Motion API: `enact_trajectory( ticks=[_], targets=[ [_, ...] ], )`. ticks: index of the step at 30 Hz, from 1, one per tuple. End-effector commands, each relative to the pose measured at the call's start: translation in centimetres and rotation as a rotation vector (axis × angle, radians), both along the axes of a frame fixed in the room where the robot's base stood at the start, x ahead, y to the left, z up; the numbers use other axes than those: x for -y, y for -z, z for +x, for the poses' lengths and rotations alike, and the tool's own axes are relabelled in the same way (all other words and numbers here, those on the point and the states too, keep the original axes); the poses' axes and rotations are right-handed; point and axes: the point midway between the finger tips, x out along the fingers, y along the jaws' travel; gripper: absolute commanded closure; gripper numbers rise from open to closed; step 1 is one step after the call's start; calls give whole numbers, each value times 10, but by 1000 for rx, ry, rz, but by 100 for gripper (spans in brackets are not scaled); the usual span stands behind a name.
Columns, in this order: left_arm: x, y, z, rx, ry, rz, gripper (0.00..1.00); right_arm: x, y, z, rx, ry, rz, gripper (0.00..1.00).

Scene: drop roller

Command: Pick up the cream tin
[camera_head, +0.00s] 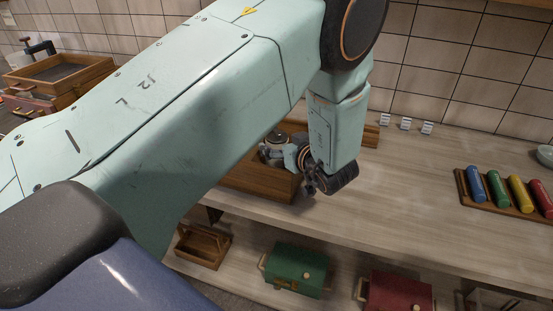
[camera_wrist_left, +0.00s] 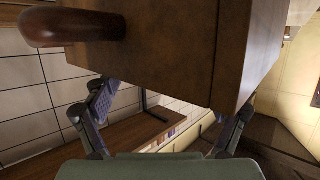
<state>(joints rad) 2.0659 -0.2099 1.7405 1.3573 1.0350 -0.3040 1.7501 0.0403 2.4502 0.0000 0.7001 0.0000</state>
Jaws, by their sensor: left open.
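I cannot make out a cream tin in either view. My left arm crosses the head view, and its gripper (camera_head: 277,146) is at the wooden box (camera_head: 245,180) on the counter, partly hidden by the arm. In the left wrist view the two fingers of the left gripper (camera_wrist_left: 170,105) stand wide apart with nothing held between them. A brown wooden body with a rounded handle (camera_wrist_left: 75,27) fills the top of that view, close to the fingers. Whether a finger touches it I cannot tell. My right gripper is in neither view.
A rack of coloured rollers (camera_head: 505,193) lies on the counter at right. Small white cards (camera_head: 406,124) stand along the wall. Below are a wooden carrier (camera_head: 203,246), a green box (camera_head: 296,270) and a red box (camera_head: 398,291).

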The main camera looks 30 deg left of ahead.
Motion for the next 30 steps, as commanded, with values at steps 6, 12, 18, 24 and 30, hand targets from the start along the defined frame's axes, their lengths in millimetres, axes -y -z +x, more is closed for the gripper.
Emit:
enact_trajectory(
  ticks=[6, 12, 18, 24, 30],
  targets=[
    [-17, 11, 12, 1, 2, -1, 16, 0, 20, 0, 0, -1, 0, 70],
    [-21, 10, 15, 0, 4, 0, 16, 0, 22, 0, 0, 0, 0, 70],
    [-20, 10, 15, 0, 4, 0, 19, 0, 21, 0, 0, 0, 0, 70],
    [-21, 10, 15, -1, 4, 0, 36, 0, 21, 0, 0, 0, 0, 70],
    [-20, 10, 14, -1, 4, 0, 53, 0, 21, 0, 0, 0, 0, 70]
  ],
)
